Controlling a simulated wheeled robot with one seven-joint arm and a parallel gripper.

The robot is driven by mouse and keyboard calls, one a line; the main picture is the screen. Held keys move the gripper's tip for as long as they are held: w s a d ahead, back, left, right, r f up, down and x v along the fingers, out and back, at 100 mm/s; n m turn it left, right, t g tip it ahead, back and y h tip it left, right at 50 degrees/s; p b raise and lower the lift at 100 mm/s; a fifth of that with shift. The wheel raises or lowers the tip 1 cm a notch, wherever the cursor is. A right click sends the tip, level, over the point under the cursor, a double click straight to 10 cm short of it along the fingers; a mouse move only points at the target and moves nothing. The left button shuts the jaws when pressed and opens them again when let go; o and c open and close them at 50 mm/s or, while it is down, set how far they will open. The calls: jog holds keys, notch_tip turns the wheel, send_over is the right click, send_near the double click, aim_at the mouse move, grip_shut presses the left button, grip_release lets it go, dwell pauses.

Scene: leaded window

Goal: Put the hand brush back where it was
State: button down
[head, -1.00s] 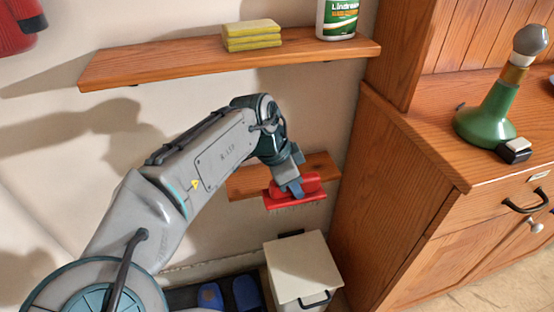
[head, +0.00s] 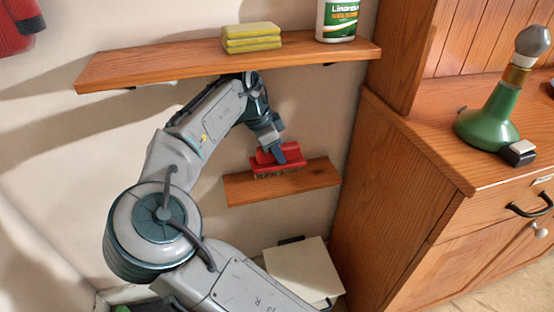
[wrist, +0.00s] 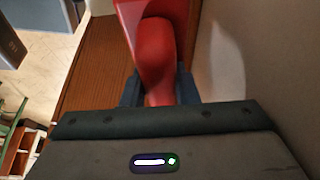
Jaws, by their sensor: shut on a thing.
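The red hand brush (head: 266,161) is in my gripper (head: 286,155), with its dark bristles pointing down. It is over the back part of the small lower wooden shelf (head: 300,181). I cannot tell whether the bristles touch the shelf. In the wrist view the red brush (wrist: 156,55) runs away between the dark jaws, with the wooden shelf (wrist: 95,65) beside and below it. The jaws are shut on the brush.
A longer wooden shelf (head: 160,68) above my arm holds yellow sponges (head: 252,38) and a bottle (head: 337,22). A wooden cabinet (head: 395,190) stands at the right, with a green lamp-like object (head: 488,125). A pale bin (head: 300,268) is below the lower shelf.

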jog(key=shift+s+f+b, duration=0.15)
jog(key=shift+f+b, duration=0.2)
jog(key=shift+f, duration=0.9)
jog(key=shift+f, duration=0.15)
jog(key=shift+f, duration=0.1)
jog(key=c, duration=1.1)
grip_release()
jog(key=p+v, duration=0.1)
jog(key=v, duration=0.2)
jog(key=p+v, duration=0.1)
jog(key=v, duration=0.2)
jog(key=shift+s+a+f, duration=0.1)
jog(key=shift+a+f, duration=0.1)
jog(key=shift+a, duration=0.2)
jog(key=s+a, duration=0.1)
jog(key=a, duration=0.2)
jog(key=s+a+p, duration=0.1)
jog(key=a, duration=0.3)
jog(key=s+a+p, duration=0.1)
jog(key=a, duration=0.2)
jog(key=shift+s+a+f, duration=0.1)
jog(key=shift+a+f, duration=0.1)
